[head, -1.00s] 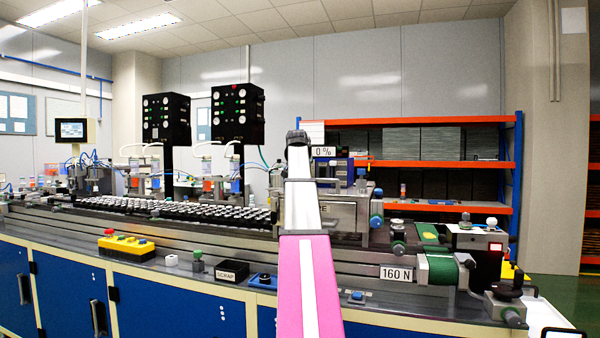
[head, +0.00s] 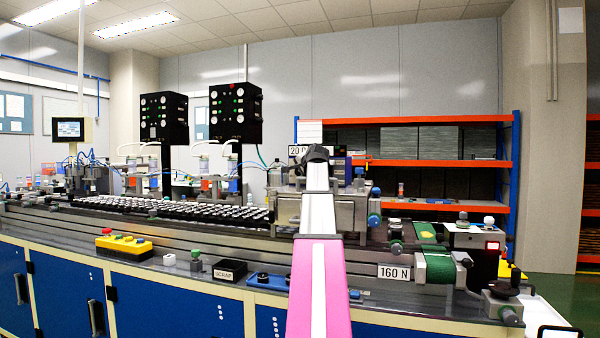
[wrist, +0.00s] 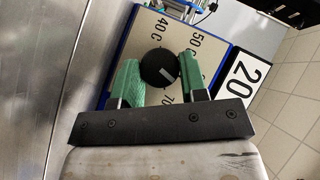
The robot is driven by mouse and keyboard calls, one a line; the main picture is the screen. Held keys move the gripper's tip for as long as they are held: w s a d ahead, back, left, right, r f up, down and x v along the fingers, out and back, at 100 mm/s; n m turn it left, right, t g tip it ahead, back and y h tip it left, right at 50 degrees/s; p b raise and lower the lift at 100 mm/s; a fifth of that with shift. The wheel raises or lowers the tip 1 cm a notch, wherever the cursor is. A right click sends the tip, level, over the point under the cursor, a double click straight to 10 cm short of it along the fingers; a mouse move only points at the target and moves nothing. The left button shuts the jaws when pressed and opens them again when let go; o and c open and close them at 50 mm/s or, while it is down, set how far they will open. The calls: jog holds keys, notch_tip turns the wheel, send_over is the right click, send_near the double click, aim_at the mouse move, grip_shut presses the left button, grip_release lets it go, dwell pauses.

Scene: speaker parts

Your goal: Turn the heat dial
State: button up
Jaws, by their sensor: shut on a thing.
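The heat dial (wrist: 158,68) is a round black knob with a pale pointer line, in the middle of the wrist view. It sits on a light panel (wrist: 139,48) with a blue edge, marked 40 C, 50 C and 70. My gripper (wrist: 160,62) has one green finger on each side of the dial and is shut on it. The pointer slants toward the lower right in the picture. In the head view my arm hides the dial and the fingertips.
A white sign reading 20 (wrist: 243,75) stands beside the panel; in the head view it is partly covered by my arm. The conveyor bench (head: 180,225) runs below, with a black SCRAP bin (head: 230,271) and a yellow button box (head: 124,246) at its front.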

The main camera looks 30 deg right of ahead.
jog(key=shift+t, duration=0.3)
dwell(0.4)
jog(key=o, duration=0.9)
jog(key=shift+s, duration=0.1)
jog(key=v, duration=1)
jog(key=shift+s+r, duration=0.1)
jog(key=shift+s, duration=0.25)
